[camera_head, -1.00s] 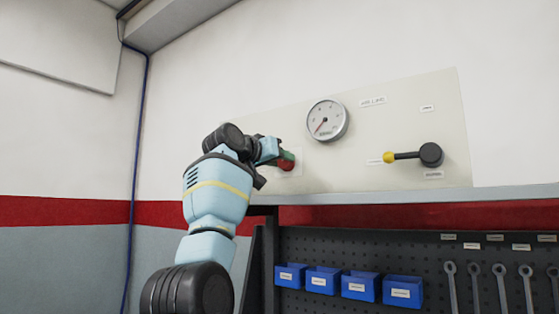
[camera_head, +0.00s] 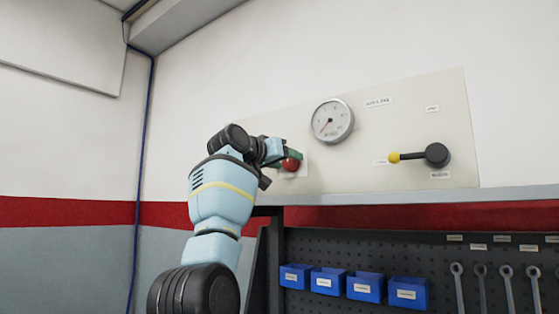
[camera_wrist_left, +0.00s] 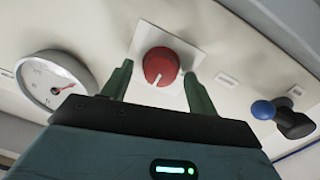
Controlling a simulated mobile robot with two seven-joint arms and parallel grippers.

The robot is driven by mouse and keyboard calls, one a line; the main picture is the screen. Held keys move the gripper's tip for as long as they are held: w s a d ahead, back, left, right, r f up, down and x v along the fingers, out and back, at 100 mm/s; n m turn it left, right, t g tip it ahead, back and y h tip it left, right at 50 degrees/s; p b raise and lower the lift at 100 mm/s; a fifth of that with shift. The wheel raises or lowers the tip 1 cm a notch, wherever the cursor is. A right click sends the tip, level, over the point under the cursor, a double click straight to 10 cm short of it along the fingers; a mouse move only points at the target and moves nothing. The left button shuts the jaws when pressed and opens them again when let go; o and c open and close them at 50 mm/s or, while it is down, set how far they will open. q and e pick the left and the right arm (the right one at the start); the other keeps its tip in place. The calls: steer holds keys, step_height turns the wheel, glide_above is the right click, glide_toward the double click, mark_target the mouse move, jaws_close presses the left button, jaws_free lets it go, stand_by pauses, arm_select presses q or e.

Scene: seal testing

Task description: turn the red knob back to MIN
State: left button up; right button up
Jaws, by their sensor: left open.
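The red knob (camera_head: 291,164) sits on a white plate on the pale wall panel, left of and below the gauge. In the left wrist view the red knob (camera_wrist_left: 161,66) shows a white pointer line. My left gripper (camera_head: 284,155) is at the knob; in the left wrist view its two green fingers (camera_wrist_left: 158,84) are open, one on each side of the knob, with gaps between. Whether they reach around it in depth is hard to tell. The MIN mark is not readable. My right gripper is not in view.
A round gauge (camera_head: 332,121) is right of the knob, its needle pointing lower left. A black lever with a yellow tip (camera_head: 394,157) is further right. Below are a ledge (camera_head: 400,198), blue bins (camera_head: 366,287) and hanging wrenches (camera_head: 507,285).

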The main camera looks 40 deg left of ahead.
arm_select(q)
steer(key=s, duration=0.7)
steer(key=shift+s+d, duration=0.2)
steer(key=shift+s, duration=0.1)
steer(key=shift+r, duration=0.1)
stand_by(0.5)
